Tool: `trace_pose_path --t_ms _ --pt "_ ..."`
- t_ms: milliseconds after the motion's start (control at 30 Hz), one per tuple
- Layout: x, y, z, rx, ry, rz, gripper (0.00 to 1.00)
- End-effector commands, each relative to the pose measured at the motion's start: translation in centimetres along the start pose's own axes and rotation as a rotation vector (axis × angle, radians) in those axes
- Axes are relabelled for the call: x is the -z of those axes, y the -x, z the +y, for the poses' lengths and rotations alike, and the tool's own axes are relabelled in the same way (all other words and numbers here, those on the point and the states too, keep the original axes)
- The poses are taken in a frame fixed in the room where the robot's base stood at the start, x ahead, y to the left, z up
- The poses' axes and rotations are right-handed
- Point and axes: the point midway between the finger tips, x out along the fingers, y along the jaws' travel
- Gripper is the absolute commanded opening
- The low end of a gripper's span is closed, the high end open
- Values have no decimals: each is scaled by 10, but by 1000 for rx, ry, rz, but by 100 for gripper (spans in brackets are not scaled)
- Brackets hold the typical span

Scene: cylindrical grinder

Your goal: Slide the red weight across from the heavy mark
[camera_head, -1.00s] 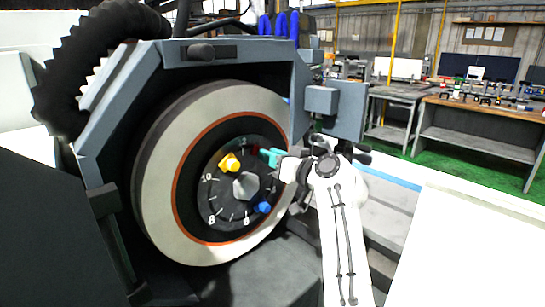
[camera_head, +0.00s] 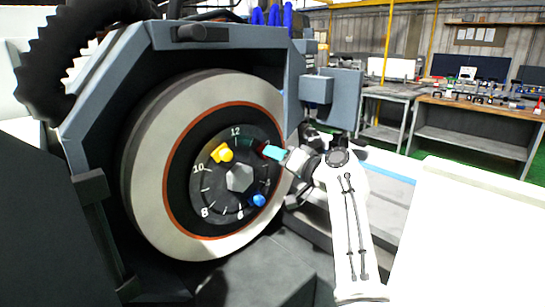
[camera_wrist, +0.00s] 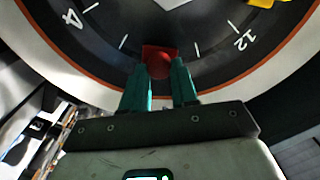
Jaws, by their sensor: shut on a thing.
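The red weight (camera_wrist: 160,60) sits in the dark ring of the dial face (camera_wrist: 215,62), between the 12 and the 4, roughly at the 2 position. My gripper (camera_wrist: 160,75), with teal fingers, is shut on it from its outer side. In the head view my gripper (camera_head: 268,152) reaches the dial's upper right, and a little red shows beside its tip. A yellow weight (camera_head: 222,153) sits near 11 and a blue weight (camera_head: 258,200) near 5. I cannot make out a heavy mark.
The dial is at the centre of a large grey grinding wheel (camera_head: 150,175) with an orange ring, inside a grey housing (camera_head: 95,110). A grey box (camera_head: 318,89) juts out right of the wheel. Workbenches (camera_head: 470,115) stand farther back at right.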

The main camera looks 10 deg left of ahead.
Motion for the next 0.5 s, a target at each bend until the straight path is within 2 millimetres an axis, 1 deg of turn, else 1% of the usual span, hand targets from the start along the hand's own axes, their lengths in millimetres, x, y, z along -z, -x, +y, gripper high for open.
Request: trace_pose_path --t_ms 33,200,500 --pt "-3 1 8 -3 -46 1 0" --pt "-9 1 21 -2 -197 1 0" --pt "-21 1 38 -2 -395 1 0"
